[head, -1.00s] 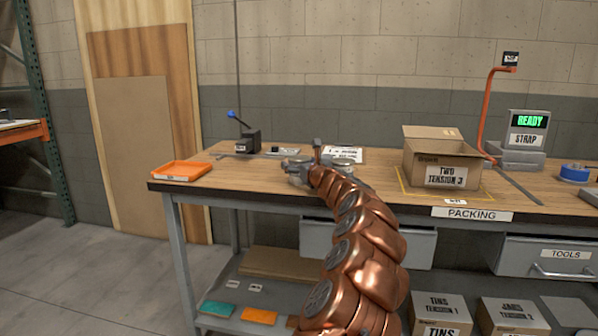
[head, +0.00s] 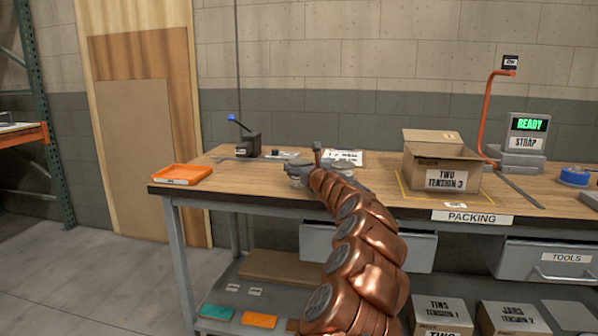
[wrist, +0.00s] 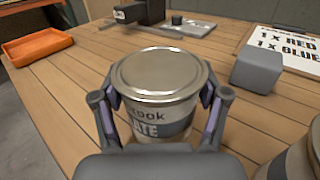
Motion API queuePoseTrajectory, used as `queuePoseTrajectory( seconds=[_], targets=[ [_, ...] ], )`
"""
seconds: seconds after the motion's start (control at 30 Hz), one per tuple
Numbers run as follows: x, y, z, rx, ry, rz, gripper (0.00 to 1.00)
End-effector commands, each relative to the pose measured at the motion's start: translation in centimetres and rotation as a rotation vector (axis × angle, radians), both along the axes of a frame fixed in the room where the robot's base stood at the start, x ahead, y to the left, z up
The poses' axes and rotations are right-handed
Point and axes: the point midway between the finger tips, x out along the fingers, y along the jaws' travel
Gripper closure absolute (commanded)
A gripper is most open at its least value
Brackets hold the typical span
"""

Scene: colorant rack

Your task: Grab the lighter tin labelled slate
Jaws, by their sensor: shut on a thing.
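A tin with a pale metal lid (wrist: 158,72) stands in the middle of the wrist view. Its dark label is partly covered, and the letters "ATE" show. My gripper (wrist: 160,100) is shut on this tin, with one finger on each side of its body. Whether its base touches the table is hidden. A second tin (wrist: 292,165) is cut off at the lower right of the wrist view, with its label unreadable. In the head view my gripper (head: 297,170) is over the bench, and my arm partly blocks the view there.
The bench (head: 250,187) holds an orange tray (head: 182,174) at left, a blue-handled tool (head: 247,144) behind, and an open carton (head: 440,165) at right. In the wrist view a grey block (wrist: 258,68) and an order board (wrist: 287,45) stand right of the held tin.

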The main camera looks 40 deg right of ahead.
Motion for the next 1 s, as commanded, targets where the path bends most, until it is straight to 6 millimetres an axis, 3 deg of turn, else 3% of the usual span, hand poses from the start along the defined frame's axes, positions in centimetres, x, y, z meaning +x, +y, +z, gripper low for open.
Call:
queuePoseTrajectory(
  seconds=[0.3, 1.0],
  targets=[
    [0.0, 0.0, 4.1, -0.003, -0.001, -0.001, 0.66],
    [-6.5, 3.1, 4.2, 0.003, -0.003, 0.0, 0.66]
  ],
)
